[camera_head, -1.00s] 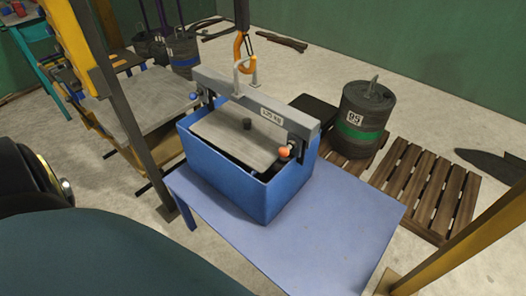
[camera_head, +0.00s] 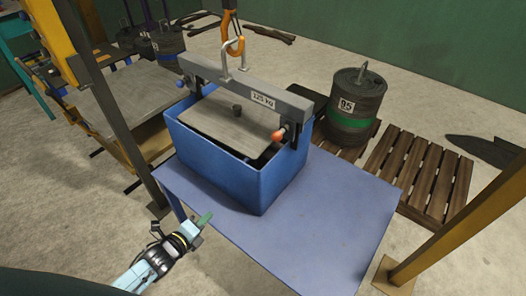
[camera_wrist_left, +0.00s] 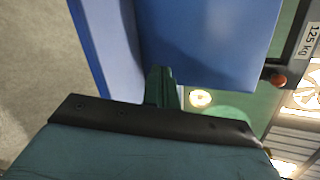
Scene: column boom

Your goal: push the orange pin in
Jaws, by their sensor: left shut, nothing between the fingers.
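The orange pin (camera_head: 278,135) has a round orange head and sticks out at the right end of the grey lifting beam (camera_head: 240,89), near the blue box's front right corner. It also shows in the left wrist view (camera_wrist_left: 279,81), at the right. A blue knob (camera_head: 180,84) is at the beam's other end. My left gripper (camera_head: 204,219) is at the lower left in the head view, shut and empty, by the table's left edge, well apart from the pin. Its fingers (camera_wrist_left: 161,82) show in the wrist view before the blue surfaces. My right gripper is not in view.
The blue box (camera_head: 225,172) stands on the blue table (camera_head: 310,225), whose front is clear. An orange hook (camera_head: 235,46) holds the beam's shackle from above. A yellow post (camera_head: 460,225) stands at right, a dark post (camera_head: 110,105) at left. A drum (camera_head: 355,108) is behind.

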